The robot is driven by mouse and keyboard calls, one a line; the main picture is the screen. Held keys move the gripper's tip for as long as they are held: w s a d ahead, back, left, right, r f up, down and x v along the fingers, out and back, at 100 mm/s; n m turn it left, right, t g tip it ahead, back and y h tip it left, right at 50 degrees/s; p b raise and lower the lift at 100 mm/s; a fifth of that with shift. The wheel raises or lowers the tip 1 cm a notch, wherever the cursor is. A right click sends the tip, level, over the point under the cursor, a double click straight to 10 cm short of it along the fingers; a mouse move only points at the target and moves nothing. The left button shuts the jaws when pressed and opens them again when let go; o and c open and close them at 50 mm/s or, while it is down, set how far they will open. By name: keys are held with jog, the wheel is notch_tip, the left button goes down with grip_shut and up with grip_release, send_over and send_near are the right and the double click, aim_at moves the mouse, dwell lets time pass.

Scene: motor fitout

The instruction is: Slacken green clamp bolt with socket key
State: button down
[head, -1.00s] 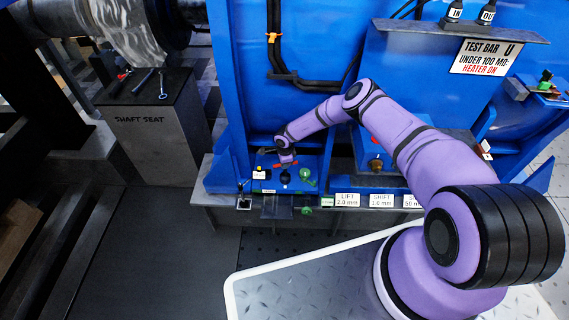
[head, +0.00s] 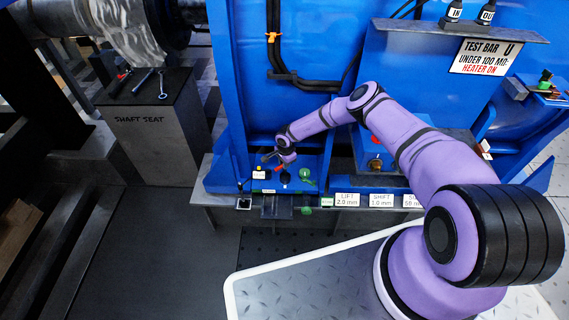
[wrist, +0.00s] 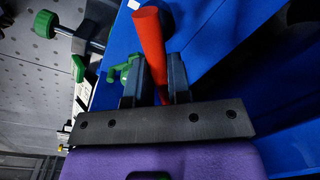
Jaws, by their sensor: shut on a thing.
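My gripper (head: 284,158) is over the blue base block, left of the middle in the head view. In the wrist view, my gripper (wrist: 157,78) is shut on a red handle (wrist: 150,38), which I take to be the socket key's. The red handle (head: 279,168) also shows small in the head view; the key's socket end cannot be made out. Green fittings (head: 305,175) lie just right of my gripper, apart from it. The wrist view shows a green-headed bolt (wrist: 45,24) at the upper left and a green fitting (wrist: 126,70) behind the fingers. Which is the clamp bolt is unclear.
White labels (head: 347,199) line the front ledge. A blue wall (head: 245,70) rises behind. The shaft seat block (head: 155,135), with hand tools on top, stands left. A test bar sign (head: 485,57) reads "heater on". The dark floor (head: 160,250) in front is clear.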

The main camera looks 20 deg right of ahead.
dwell(0.3)
jog(key=shift+n, duration=1.4)
jog(key=shift+n, duration=0.7)
jog(key=shift+d+n, duration=0.1)
jog(key=shift+n, duration=0.6)
jog(key=shift+n+g, duration=0.3)
jog(key=shift+n, duration=1.1)
jog(key=shift+m, duration=0.3)
